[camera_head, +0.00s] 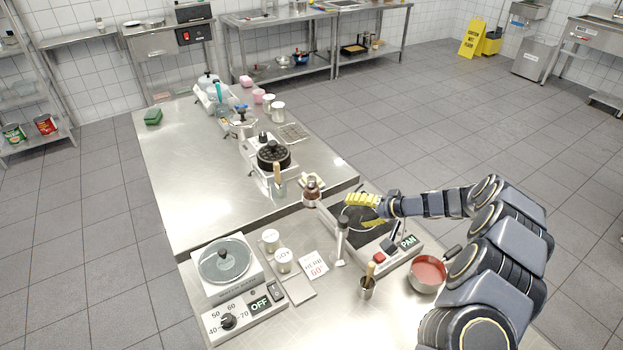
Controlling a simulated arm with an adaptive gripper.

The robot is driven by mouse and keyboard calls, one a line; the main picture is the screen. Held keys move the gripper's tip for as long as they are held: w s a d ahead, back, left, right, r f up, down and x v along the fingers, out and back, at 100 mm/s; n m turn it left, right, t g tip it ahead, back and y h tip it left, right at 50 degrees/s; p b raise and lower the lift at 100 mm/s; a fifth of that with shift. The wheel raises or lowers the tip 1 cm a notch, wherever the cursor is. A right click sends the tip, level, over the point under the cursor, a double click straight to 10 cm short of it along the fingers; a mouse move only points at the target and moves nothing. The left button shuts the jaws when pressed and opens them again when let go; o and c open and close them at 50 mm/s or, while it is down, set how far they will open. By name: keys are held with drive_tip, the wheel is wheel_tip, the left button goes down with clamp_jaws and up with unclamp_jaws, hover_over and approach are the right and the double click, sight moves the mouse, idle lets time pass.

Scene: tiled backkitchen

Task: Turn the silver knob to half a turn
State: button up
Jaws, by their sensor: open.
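My gripper (360,210) has yellow fingers and is open over the back right of the near steel counter. Nothing shows between its fingers. No clearly silver knob can be made out. A white machine (237,274) with a round lidded top stands at the front left. Its front panel has a black knob (228,321) with a dial marked 40 to 70, and a display (259,304) reading OFF. My gripper is well to the right of this panel and apart from it. A second unit (396,252), below my gripper, has a red button, a black lever and a sign reading PAN.
A silver upright post (341,240), a cup with a wooden handle (367,287), a red-filled pot (428,272), white canisters (284,260) and a card marked 60° (314,266) crowd the counter. The far table's left part (180,190) is clear.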

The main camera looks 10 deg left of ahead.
drive_tip(key=w+a+r+n+y, duration=0.45)
drive_tip(key=r+n+y, duration=0.25)
drive_tip(key=n, duration=1)
approach(311, 178)
drive_tip(key=a, duration=0.4)
drive_tip(key=w+a, duration=0.1)
drive_tip(key=a, duration=0.2)
drive_tip(key=w+a, duration=0.1)
drive_tip(key=a, duration=0.1)
drive_tip(key=shift+a+f, duration=0.1)
drive_tip(key=shift+a, duration=0.25)
clamp_jaws()
